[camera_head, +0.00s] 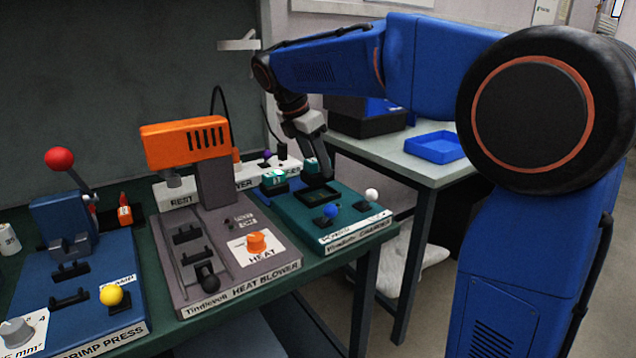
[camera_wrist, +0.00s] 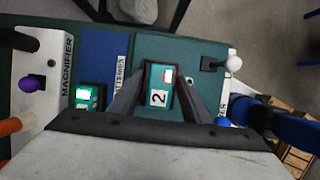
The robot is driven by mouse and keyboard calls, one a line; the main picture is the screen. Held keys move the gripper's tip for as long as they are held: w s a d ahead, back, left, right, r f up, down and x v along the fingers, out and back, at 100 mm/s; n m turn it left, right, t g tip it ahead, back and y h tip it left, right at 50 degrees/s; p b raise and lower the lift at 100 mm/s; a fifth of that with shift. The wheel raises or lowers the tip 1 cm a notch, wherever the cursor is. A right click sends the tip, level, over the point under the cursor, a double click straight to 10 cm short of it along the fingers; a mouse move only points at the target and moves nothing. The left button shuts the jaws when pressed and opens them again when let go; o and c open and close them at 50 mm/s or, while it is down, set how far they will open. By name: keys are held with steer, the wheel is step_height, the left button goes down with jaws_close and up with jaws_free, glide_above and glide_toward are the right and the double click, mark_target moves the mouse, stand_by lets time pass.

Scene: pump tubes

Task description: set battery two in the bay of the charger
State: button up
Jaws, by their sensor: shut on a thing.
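Battery two (camera_wrist: 157,97), a small teal block with a white "2" label and a lit red-and-white window, is between the two fingers of my gripper (camera_wrist: 160,76) in the wrist view. In the head view my gripper (camera_head: 312,158) points down and holds battery two (camera_head: 311,166) over the teal charger (camera_head: 294,218). The dark bay (camera_head: 318,196) of the charger shows just below the battery; the battery looks above it, but the exact gap is hard to tell. Another battery with a green-lit window (camera_wrist: 87,96) sits to the left; it also shows in the head view (camera_head: 274,178).
The charger has a blue knob (camera_head: 330,211) and a white knob (camera_head: 371,194) at its front. The grey heat blower (camera_head: 215,250) with its orange head stands at left, the blue crimp press (camera_head: 75,270) beyond it. A tester strip lies behind. A blue tray (camera_head: 434,147) is on another table.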

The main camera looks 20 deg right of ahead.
mark_target(317, 179)
steer(key=shift+f, duration=2.35)
steer(key=shift+f, duration=0.1)
steer(key=o, duration=1.3)
